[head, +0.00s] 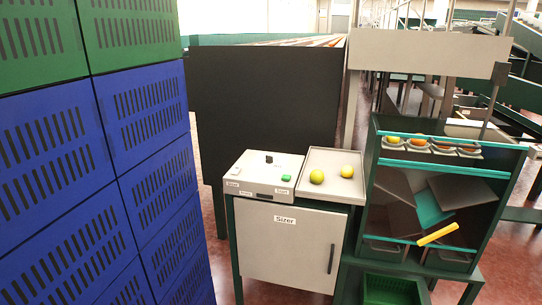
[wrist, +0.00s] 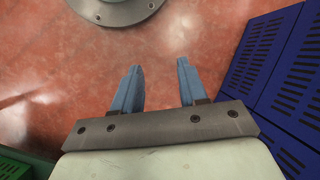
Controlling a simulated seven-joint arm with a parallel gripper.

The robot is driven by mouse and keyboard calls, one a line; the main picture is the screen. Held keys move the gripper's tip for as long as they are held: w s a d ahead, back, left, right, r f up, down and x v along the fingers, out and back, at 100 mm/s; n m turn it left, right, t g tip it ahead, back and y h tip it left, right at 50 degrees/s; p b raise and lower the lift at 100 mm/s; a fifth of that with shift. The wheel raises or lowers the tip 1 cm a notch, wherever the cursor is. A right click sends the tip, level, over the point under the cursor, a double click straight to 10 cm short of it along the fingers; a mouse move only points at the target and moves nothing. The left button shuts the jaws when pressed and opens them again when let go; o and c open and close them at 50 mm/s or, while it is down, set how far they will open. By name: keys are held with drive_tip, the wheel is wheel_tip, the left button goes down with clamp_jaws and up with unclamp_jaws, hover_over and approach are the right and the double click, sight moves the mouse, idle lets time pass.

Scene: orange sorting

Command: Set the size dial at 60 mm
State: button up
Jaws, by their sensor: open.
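The sizer cabinet (head: 287,247) stands in the middle of the head view, with a sloped control panel (head: 256,184) on top. On the panel a small black knob (head: 269,157) sits near the back edge; it looks like the size dial. A white control (head: 235,171) and a green button (head: 286,178) are also on the panel. The dial's setting is too small to read. My gripper (wrist: 158,90) shows only in the wrist view. Its two blue fingers are apart with nothing between them, above the reddish floor. The panel is not in the wrist view.
Stacked blue crates (head: 80,190) with green ones on top fill the left. A grey tray (head: 331,164) beside the panel holds two yellow-green fruits (head: 317,176). A dark rack (head: 374,210) with small cups and a yellow handle (head: 437,234) stands at the right.

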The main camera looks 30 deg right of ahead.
drive_tip(key=w+d+r+m+t+y, duration=0.1)
drive_tip(key=w+d+r+m+t, duration=0.2)
drive_tip(key=w+d+r, duration=0.75)
drive_tip(key=w+d+r+m+t+y, duration=0.15)
drive_tip(key=w+d+r+t, duration=0.4)
drive_tip(key=w+r, duration=0.75)
drive_tip(key=w+d+r+m+t, duration=0.1)
drive_tip(key=w+d+r, duration=0.1)
drive_tip(key=d+r, duration=0.65)
drive_tip(key=w+d+r+m+t, duration=0.15)
drive_tip(key=d+r, duration=0.45)
drive_tip(key=r, duration=0.6)
drive_tip(key=w+d+r+t, duration=0.2)
drive_tip(key=d+r, duration=0.5)
drive_tip(key=r, duration=0.4)
drive_tip(key=n+g+h, duration=0.4)
drive_tip(key=n+g, duration=0.1)
drive_tip(key=n, duration=0.8)
approach(271, 157)
drive_tip(key=x, duration=0.9)
drive_tip(key=shift+w+r, duration=0.2)
drive_tip(key=shift+w, duration=0.1)
drive_tip(key=shift+c, duration=0.3)
